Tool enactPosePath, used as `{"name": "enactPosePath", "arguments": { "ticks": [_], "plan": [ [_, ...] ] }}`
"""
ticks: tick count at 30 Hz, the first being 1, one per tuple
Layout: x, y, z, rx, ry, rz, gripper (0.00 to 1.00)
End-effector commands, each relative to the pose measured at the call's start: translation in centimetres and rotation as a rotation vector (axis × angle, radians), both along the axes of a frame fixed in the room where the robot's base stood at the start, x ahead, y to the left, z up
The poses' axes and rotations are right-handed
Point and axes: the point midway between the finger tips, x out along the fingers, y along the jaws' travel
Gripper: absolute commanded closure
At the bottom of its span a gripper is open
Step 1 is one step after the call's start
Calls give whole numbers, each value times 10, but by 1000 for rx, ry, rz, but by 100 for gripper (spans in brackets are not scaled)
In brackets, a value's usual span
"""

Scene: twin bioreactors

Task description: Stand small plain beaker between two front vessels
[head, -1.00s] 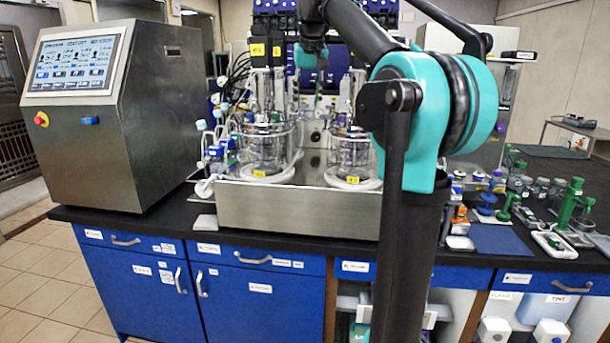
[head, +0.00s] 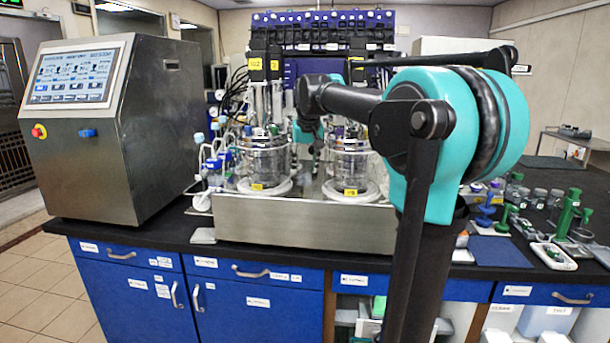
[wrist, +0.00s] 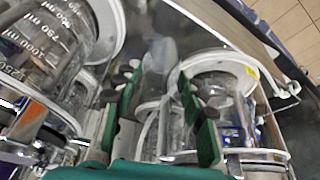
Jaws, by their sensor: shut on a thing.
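The two front vessels stand side by side in the steel tray. The left vessel (head: 264,160) and right vessel (head: 348,163) are glass with metal tops and yellow tags. My gripper (head: 318,150) is low between them in the head view, partly hidden by my arm. In the wrist view, its green fingers (wrist: 158,90) are apart, with a vessel on each side. A small clear, faint shape at the fingertips appears to be the plain beaker (wrist: 160,56), held between them. Its base, and whether it touches the tray, cannot be made out.
The steel tray (head: 300,222) has a raised front wall. Tubing and blue-capped bottles crowd its left side. A control cabinet (head: 95,150) stands left on the black bench. Green stands and small jars are at right. The gap between the vessels is narrow.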

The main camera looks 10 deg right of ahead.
Motion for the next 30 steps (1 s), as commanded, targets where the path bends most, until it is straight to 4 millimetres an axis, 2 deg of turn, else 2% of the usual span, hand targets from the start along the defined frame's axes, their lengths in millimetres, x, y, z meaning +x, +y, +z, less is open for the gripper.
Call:
{"name": "enactPosePath", "arguments": {
  "ticks": [6,17,18,22,30],
  "plan": [
    [0,0,-28,0,0,0,94],
    [0,0,-33,0,0,0,94],
    [0,0,-33,0,0,0,55],
    [0,0,-32,0,0,0,39],
    [0,0,-32,0,0,0,38]
  ]
}}
